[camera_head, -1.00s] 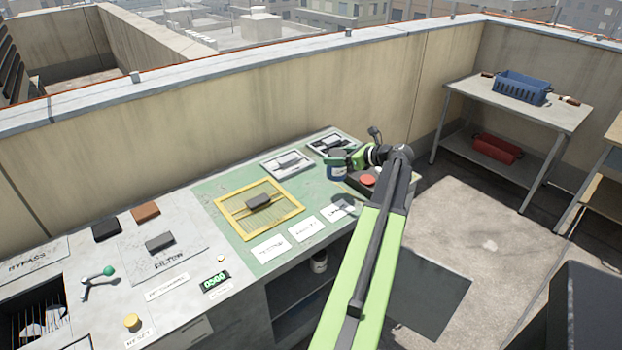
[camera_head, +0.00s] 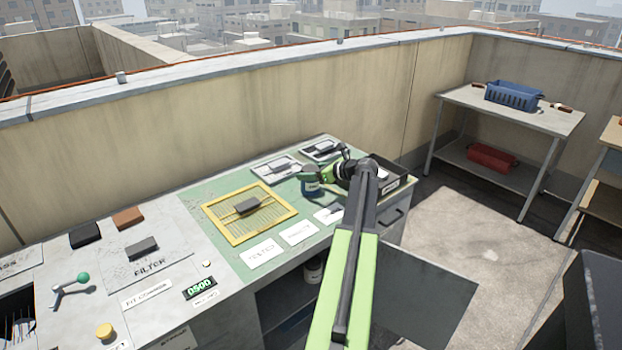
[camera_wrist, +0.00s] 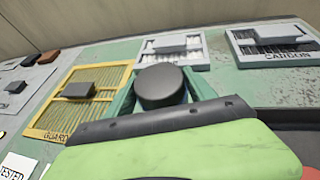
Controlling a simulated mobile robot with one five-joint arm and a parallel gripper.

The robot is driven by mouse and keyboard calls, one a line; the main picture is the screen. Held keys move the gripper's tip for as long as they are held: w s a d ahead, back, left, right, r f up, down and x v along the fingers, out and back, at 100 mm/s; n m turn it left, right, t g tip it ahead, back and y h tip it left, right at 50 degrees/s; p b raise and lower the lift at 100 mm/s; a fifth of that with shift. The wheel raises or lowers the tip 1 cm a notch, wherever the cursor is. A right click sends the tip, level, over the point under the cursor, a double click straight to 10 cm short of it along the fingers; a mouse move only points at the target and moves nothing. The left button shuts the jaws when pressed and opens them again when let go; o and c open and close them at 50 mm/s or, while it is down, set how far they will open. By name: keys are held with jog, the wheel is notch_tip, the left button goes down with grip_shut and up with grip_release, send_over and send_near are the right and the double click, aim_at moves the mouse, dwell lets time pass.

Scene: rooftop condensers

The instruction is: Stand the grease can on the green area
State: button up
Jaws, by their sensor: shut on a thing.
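The grease can (camera_head: 311,187) is a small blue can with a dark lid, held upright over the right part of the green area (camera_head: 225,195) of the bench. My gripper (camera_head: 307,178) is shut on it. In the wrist view the can's dark round lid (camera_wrist: 160,87) shows between my green fingers. The can's base is hidden there, and I cannot tell whether it touches the bench.
A yellow-framed filter (camera_head: 248,212) lies left of the can, and two pale-framed filters (camera_head: 278,168) lie behind it. White label cards (camera_head: 298,233) lie in front. A black tray (camera_head: 402,185) is at the bench's right end. A side table (camera_head: 510,120) holds a blue basket (camera_head: 513,95).

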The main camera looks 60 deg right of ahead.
jog(key=o, duration=1.8)
jog(key=shift+c, duration=0.2)
jog(key=shift+r, duration=0.3)
jog(key=p+v, duration=0.4)
jog(key=v, duration=0.7)
jog(key=shift+s+p, duration=0.3)
jog(key=shift+s, duration=0.15)
jog(key=shift+a, duration=0.1)
